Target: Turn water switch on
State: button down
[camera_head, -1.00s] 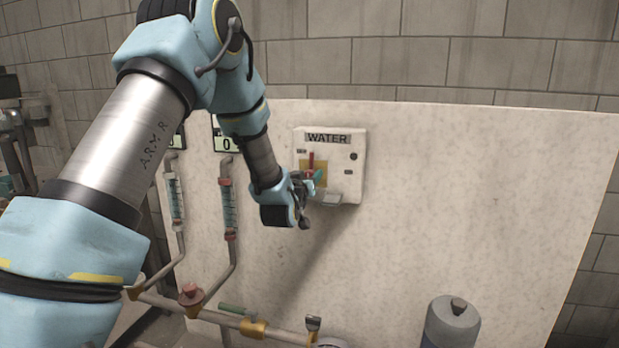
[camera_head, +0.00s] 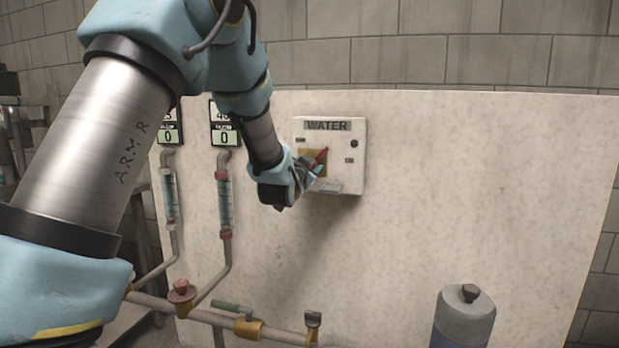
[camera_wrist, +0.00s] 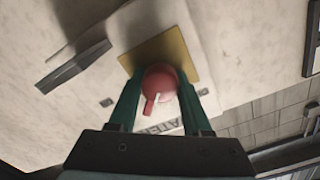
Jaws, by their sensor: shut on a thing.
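The water switch box (camera_head: 345,170) is a pale panel marked WATER, fixed on the stone board. Its red knob (camera_wrist: 158,84) sits on a yellow plate (camera_wrist: 172,50), with a white mark on the knob's handle. In the head view the red handle (camera_head: 321,156) slants up to the right. My gripper (camera_wrist: 157,92) has its two green fingers on either side of the knob and is shut on it. The gripper also shows in the head view (camera_head: 312,172), where it partly hides the knob and plate.
Two gauges reading 0 (camera_head: 226,138) hang left of the box above pipes. A pipe with a green-handled valve (camera_head: 232,308) runs low in front. A grey cylinder (camera_head: 465,315) stands at the lower right. The board right of the box is clear.

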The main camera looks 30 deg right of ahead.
jog(key=m+b, duration=0.1)
jog(key=m, duration=0.1)
jog(key=m+b, duration=0.3)
jog(key=shift+s+f+m, duration=0.1)
jog(key=shift+f+m, duration=0.15)
jog(key=shift+m, duration=0.05)
jog(key=shift+m+b, duration=0.85)
jog(key=shift+m, duration=0.75)
jog(key=shift+r, duration=0.1)
jog(key=shift+c, duration=1.7)
grip_release()
jog(key=b+v, duration=0.1)
jog(key=v, duration=0.9)
jog(key=shift+s+a, duration=0.2)
jog(key=shift+s, duration=0.1)
